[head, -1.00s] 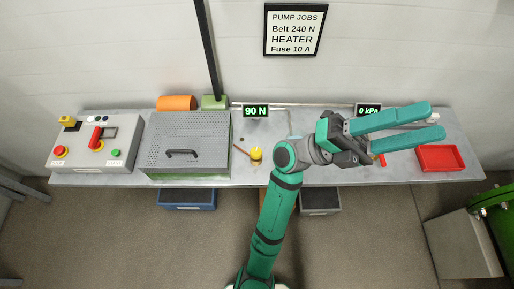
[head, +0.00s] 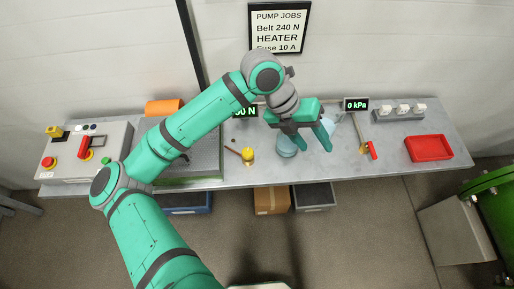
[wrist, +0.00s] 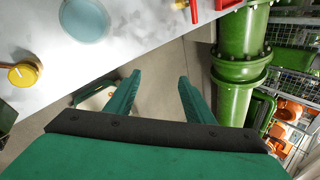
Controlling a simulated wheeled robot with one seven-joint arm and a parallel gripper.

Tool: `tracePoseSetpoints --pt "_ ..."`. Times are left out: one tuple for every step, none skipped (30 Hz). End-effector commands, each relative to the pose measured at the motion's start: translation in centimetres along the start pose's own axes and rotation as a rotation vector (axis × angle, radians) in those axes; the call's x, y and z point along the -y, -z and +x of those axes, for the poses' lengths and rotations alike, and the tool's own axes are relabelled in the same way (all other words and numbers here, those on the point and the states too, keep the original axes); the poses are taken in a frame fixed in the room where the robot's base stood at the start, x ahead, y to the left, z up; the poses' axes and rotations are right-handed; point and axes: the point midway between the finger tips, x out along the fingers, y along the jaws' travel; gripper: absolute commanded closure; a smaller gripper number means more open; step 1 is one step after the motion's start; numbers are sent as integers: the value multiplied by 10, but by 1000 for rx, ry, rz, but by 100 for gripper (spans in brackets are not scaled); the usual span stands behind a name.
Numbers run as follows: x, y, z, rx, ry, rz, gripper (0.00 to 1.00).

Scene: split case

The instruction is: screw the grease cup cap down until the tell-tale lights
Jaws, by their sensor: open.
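The yellow round cap (head: 248,155), which looks like the grease cup cap, sits on the bench right of the perforated guard. It also shows at the left edge of the wrist view (wrist: 23,75), on a pale base. My gripper (head: 314,146) is open and empty, above the bench to the right of the cap and apart from it. In the wrist view its fingers (wrist: 160,78) are spread over the bench's front edge and the floor. I cannot make out a tell-tale light on the cup.
A red-handled valve (head: 371,150) and red tray (head: 429,148) are to the right. The perforated guard (head: 205,158) and control box (head: 75,160) are left, partly behind my arm.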

Motion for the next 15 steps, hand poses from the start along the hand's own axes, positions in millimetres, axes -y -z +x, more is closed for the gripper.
tracePoseSetpoints --pt "-29 0 -10 -1 -104 -33 52" --pt "-45 0 -15 -3 -159 -51 52" --pt "-64 2 -23 -5 -228 -77 52" --pt "-78 3 -29 -6 -278 -95 52" --pt "-91 4 -36 -7 -323 -112 52" --pt "-107 6 -44 -8 -380 -135 52" --pt "-117 8 -50 -8 -417 -151 52" --pt "-126 9 -56 -8 -452 -165 52" --pt "-137 11 -63 -9 -491 -180 52" --pt "-144 13 -68 -9 -515 -191 52" --pt "-149 14 -72 -8 -536 -200 52" --pt "-155 15 -76 -9 -559 -211 52" --pt "-158 16 -78 -10 -571 -216 52" --pt "-161 17 -80 -10 -581 -220 52" --pt "-164 17 -81 -10 -589 -224 52"
